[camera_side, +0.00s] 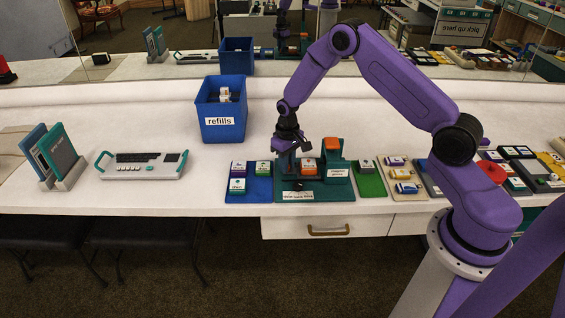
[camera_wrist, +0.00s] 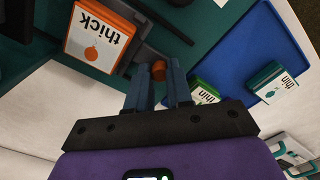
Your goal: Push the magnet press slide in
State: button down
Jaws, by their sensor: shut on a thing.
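The magnet press (camera_side: 313,189) is a teal base with a label, on the counter in front of my arm. An orange-topped block (camera_side: 332,146) sits at its back, and another orange block (camera_side: 308,166) sits nearer the middle. In the wrist view an orange block labelled "thick" (camera_wrist: 98,38) lies beside a dark bar. My gripper (camera_side: 289,160) reaches down at the press's left side. In the wrist view its blue fingers (camera_wrist: 160,78) are shut on a small brown-orange knob (camera_wrist: 158,70), seemingly the slide's. How far the slide is in cannot be told.
A blue tray (camera_side: 260,190) with several small blocks stands left of the press, and a green tray (camera_side: 371,184) stands right. The blue refills bin (camera_side: 222,132) is behind left. A keyboard-like device (camera_side: 143,171) lies farther left. The counter between is clear.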

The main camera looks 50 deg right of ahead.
aim_at(296, 170)
jog(key=shift+s+d, duration=0.95)
jog(key=c, duration=1)
grip_release()
notch_tip(296, 170, up, 18)
jog(key=shift+f, duration=0.25)
